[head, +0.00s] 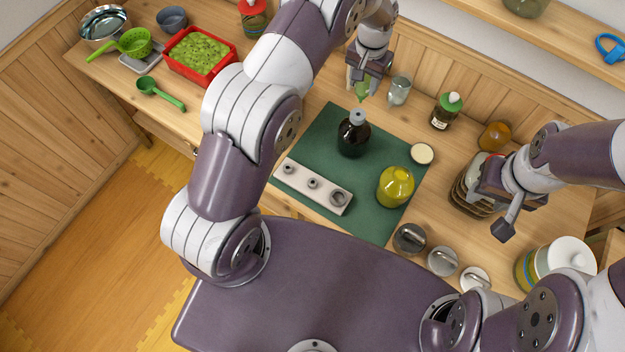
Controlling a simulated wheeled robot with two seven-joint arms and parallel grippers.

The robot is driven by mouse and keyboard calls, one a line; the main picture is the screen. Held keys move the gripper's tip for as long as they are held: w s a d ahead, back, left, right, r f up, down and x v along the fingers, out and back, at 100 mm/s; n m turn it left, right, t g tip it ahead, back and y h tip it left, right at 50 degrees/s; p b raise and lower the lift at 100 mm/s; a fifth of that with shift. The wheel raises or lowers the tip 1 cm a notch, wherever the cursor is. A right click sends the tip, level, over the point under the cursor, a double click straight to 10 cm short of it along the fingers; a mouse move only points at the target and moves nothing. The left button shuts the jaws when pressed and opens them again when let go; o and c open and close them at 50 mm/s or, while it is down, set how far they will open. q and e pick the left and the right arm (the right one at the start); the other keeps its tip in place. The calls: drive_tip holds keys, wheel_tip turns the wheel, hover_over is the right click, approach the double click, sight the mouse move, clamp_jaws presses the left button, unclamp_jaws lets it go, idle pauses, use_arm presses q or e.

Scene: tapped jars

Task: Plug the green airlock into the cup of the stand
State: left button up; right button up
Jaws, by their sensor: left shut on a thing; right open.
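My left gripper (364,84) is at the back, above the table beyond the green mat, and is shut on the green airlock (362,93). The airlock points down; the fingers hide much of it. The stand (313,187) is a pale bar with several round cups in a row, lying on the left front part of the mat, well apart from the airlock. The cups look empty. My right gripper (492,207) is open at the right, in front of or over a glass jar (466,190) with layered contents; whether it touches the jar is unclear.
On the green mat (322,133) stand a dark stoppered bottle (352,138) and a yellow jar (395,187). A cream lid (422,153) is at its right edge. Metal lids (409,239) line the front. A clear glass (398,90) is close to my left gripper. A red tray (199,54) stands left.

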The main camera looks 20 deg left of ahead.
use_arm(q)
wheel_tip(320, 180, up, 2)
drive_tip(key=shift+r+p, duration=0.1)
drive_tip(key=shift+p, duration=0.25)
use_arm(e)
drive_tip(key=shift+r, duration=0.6)
use_arm(q)
drive_tip(key=shift+w+a+b, duration=0.1)
drive_tip(key=shift+a+b, duration=0.25)
drive_tip(key=s+a+f+b, duration=0.1)
drive_tip(key=s+a+f, duration=0.1)
drive_tip(key=s+f, duration=0.5)
drive_tip(key=s+a+f+b, duration=0.1)
drive_tip(key=s+a+f, duration=0.2)
drive_tip(key=s+f, duration=0.4)
drive_tip(key=s, duration=0.4)
drive_tip(key=shift+a+f, duration=0.25)
drive_tip(key=shift+a, duration=0.05)
use_arm(e)
wheel_tip(320, 180, down, 2)
drive_tip(key=shift+f, duration=0.25)
use_arm(q)
drive_tip(key=shift+s, duration=0.1)
use_arm(e)
drive_tip(key=shift+r, duration=0.1)
